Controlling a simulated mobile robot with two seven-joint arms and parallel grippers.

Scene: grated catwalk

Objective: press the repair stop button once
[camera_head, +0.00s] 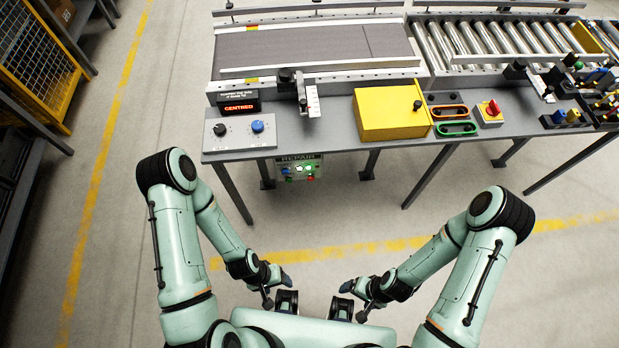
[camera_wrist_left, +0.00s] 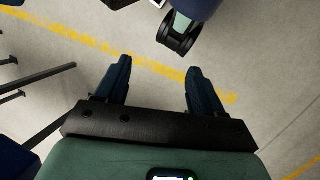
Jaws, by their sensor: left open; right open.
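A small box labelled REPAIR (camera_head: 299,169) hangs under the front edge of the workbench. Its face carries small coloured buttons, among them a blue one and a red one (camera_head: 310,178); their lettering is too small to read. My left gripper (camera_head: 277,292) is open and empty, low in front of my body and well short of the box. In the left wrist view its two dark fingers (camera_wrist_left: 160,84) are spread apart over bare floor. My right gripper (camera_head: 354,300) is open and empty, to the right of the left one and also well away from the box.
Bench legs flank the repair box. The floor between me and the bench is clear.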

